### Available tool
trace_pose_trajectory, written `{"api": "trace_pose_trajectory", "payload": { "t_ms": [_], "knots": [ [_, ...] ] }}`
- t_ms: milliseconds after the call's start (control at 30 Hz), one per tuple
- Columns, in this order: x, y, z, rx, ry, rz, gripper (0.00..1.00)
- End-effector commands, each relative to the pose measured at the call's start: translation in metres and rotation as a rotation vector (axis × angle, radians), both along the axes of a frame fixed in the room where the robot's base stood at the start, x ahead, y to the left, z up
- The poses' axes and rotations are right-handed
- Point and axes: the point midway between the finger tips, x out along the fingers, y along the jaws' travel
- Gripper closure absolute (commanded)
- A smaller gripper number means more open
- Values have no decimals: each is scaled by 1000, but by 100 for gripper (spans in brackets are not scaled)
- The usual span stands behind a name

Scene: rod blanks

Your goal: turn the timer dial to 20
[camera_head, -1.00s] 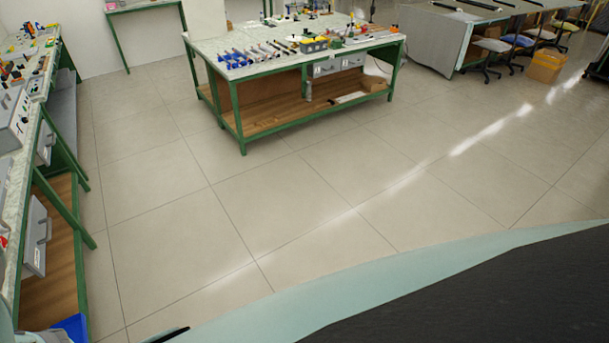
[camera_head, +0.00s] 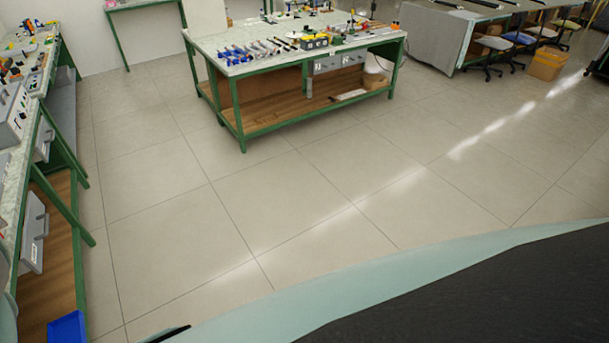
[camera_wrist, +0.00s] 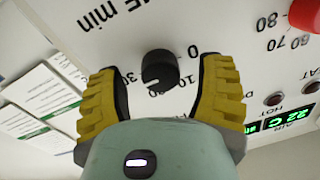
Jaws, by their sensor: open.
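The timer dial (camera_wrist: 160,70) is a round black knob on a white panel, in the upper middle of the wrist view. The panel appears upside down, with "min" lettering and the numbers 0, 10 and 30 around the dial. A notch shows at the knob's lower side; the mark it points at is partly hidden, so I cannot read the setting. My gripper (camera_wrist: 160,82) is open, with one yellow ribbed finger on each side of the dial. Gaps show between the fingers and the knob. The head view does not show my gripper or the dial clearly.
A red knob (camera_wrist: 306,14) sits at the panel's upper right, with a green-lit display (camera_wrist: 298,118) below it. Paper sheets (camera_wrist: 40,100) are at left. In the head view, a green-framed workbench (camera_head: 240,68) stands beyond clear floor; a blue bin (camera_head: 68,328) is at lower left.

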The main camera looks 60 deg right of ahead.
Motion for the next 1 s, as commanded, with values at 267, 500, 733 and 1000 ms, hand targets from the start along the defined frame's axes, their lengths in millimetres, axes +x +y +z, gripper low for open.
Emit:
{"api": "trace_pose_trajectory", "payload": {
  "t_ms": [267,500,733,1000],
  "knots": [
    [1,-1,0,0,-1,-2,53],
    [0,-1,0,-1,-1,-1,77],
    [0,-1,0,-1,-1,-2,100],
    [0,-1,0,-7,-12,-1,100]
  ]
}}
